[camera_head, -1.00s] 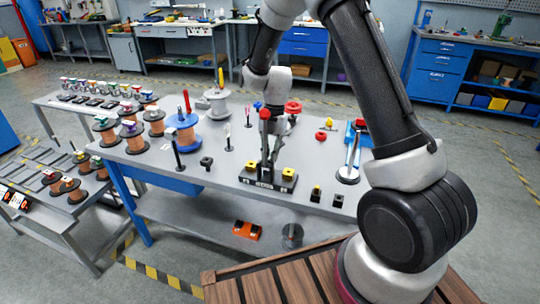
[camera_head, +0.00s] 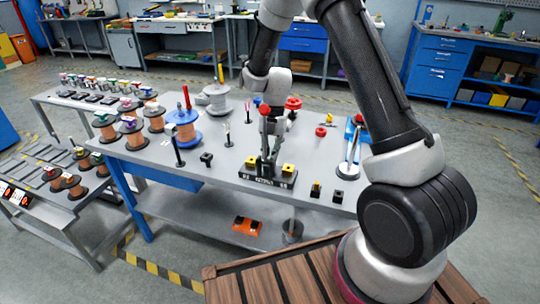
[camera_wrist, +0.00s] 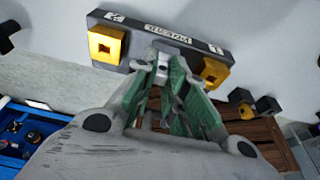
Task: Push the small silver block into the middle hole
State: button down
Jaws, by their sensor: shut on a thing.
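A dark fixture base (camera_head: 288,184) with a white label stands on the grey table, and it also shows in the wrist view (camera_wrist: 195,47). It carries a yellow block at each end, the left one (camera_wrist: 107,44) with a square hole and the right one (camera_wrist: 212,71). My gripper (camera_head: 267,160) is over the middle of the base, pointing down. In the wrist view my gripper (camera_wrist: 162,66) is shut, its fingertips at the base's edge between the yellow blocks. A small grey piece, seemingly the silver block, shows at the tips. The middle hole is hidden.
A red-tipped upright (camera_head: 264,110) stands close behind my gripper. Small black and yellow pieces (camera_head: 316,188) sit to the right of the base.

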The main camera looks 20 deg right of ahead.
jog(key=c, duration=1.4)
grip_release()
jog(key=shift+o, duration=0.2)
jog(key=v, duration=1.2)
